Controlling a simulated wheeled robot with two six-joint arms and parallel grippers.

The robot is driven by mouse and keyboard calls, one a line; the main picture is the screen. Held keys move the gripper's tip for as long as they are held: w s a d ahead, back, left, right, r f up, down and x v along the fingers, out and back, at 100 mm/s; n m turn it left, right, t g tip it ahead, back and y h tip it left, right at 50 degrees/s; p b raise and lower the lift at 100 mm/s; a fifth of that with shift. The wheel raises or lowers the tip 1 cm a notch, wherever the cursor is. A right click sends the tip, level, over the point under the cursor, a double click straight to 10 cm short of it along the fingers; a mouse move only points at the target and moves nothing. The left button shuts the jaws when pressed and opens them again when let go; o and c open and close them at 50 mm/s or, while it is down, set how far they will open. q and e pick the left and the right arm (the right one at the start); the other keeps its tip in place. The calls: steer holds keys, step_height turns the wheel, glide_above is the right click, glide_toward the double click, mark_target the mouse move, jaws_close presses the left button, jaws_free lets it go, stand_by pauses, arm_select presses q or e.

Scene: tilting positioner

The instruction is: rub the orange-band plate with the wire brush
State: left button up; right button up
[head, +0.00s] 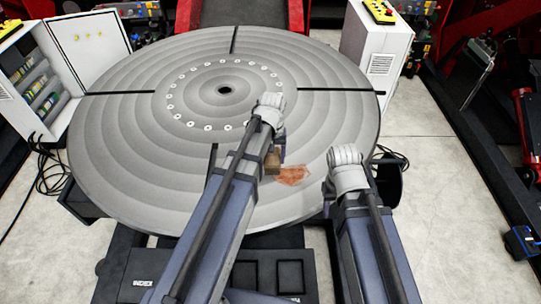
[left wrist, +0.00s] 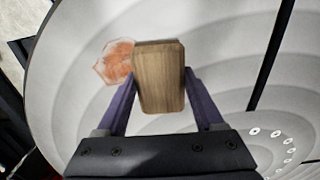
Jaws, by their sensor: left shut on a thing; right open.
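My left gripper (left wrist: 160,84) is shut on a wooden block (left wrist: 158,76), which I take to be the wire brush. Its bristles are hidden. In the head view the block (head: 271,161) shows beside my left wrist, over the near right part of the big grey disc. A pale, roughly six-sided plate (head: 292,175) with an orange, rust-like patch lies on the disc just right of the block. In the left wrist view the plate (left wrist: 117,62) is left of the block, partly covered by it. I cannot tell whether they touch. My right gripper is hidden; only its arm shows.
The round grey disc (head: 150,150) has dark slots and a ring of bolts around its centre hole (head: 224,90). An open white cabinet (head: 85,40) stands at the left, another white box (head: 375,55) at the back right. Cables lie on the floor at both sides.

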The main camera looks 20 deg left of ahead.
arm_select(q)
steer(key=shift+f+b, duration=2.75)
steer(key=shift+f, duration=0.15)
steer(key=shift+f+b, duration=1)
steer(key=shift+w+d+r, duration=0.1)
steer(key=shift+w+d, duration=0.15)
steer(key=shift+d, duration=0.6)
steer(key=shift+w+d+r, duration=0.1)
steer(key=shift+w+d, duration=0.15)
steer(key=shift+d, duration=0.6)
steer(key=shift+d+f, duration=0.1)
steer(key=shift+d, duration=0.05)
steer(key=shift+w+d+f, duration=0.1)
steer(key=shift+w+d, duration=0.15)
steer(key=shift+d, duration=0.5)
steer(key=shift+w+d, duration=0.2)
steer(key=shift+d, duration=0.7)
steer(key=shift+d, duration=0.15)
